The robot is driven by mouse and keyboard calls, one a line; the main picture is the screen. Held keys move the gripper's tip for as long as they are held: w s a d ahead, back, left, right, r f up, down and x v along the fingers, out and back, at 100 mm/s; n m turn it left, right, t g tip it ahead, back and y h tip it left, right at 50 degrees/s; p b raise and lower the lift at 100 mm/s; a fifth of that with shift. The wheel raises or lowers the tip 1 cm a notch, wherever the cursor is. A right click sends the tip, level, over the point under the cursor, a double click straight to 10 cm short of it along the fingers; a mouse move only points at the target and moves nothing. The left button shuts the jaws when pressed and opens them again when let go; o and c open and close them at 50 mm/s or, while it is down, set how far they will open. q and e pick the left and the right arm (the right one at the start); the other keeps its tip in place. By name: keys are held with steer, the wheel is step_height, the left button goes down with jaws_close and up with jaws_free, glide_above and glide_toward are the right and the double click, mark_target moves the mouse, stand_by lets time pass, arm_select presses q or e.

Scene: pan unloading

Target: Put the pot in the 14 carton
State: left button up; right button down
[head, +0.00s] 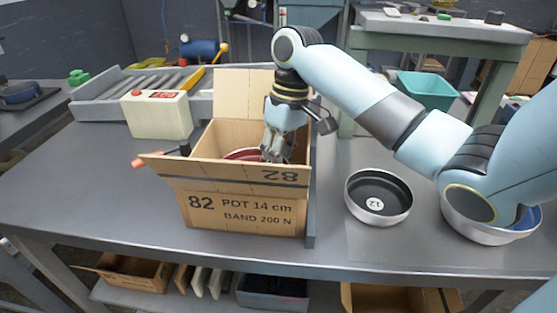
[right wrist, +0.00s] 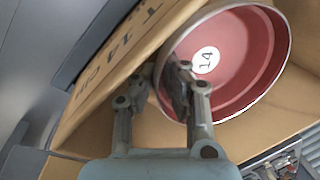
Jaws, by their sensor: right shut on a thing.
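The carton (head: 245,211) marked "POT 14 cm" stands open on the table in the head view, with its flaps spread. The red pot (head: 243,154) is inside the carton's opening, mostly hidden by the front wall. In the right wrist view the pot (right wrist: 246,70) shows its red inside with a round "14" label, and it looks tilted. My right gripper (head: 276,152) reaches down into the carton and is shut on the pot's rim; its fingers (right wrist: 182,88) are at the rim in the wrist view. Whether the pot touches the carton floor is hidden. My left gripper is not in view.
A black pan marked "12" (head: 379,194) sits right of the carton. A blue-lined pan (head: 490,226) is partly behind my right arm. A cream box with a red display (head: 158,113) stands behind left, before a roller conveyor (head: 130,85). The table's left front is clear.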

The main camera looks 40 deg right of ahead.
steer(key=c, duration=1.5)
jaws_free()
steer(key=r+p, duration=0.1)
steer(key=r, duration=0.3)
steer(key=d+r+p, duration=0.1)
steer(key=r, duration=0.3)
steer(key=d+r+p, duration=0.1)
steer(key=r+p, duration=0.1)
steer(key=r, duration=0.2)
steer(key=shift+d, duration=0.15)
steer(key=shift+f, duration=0.1)
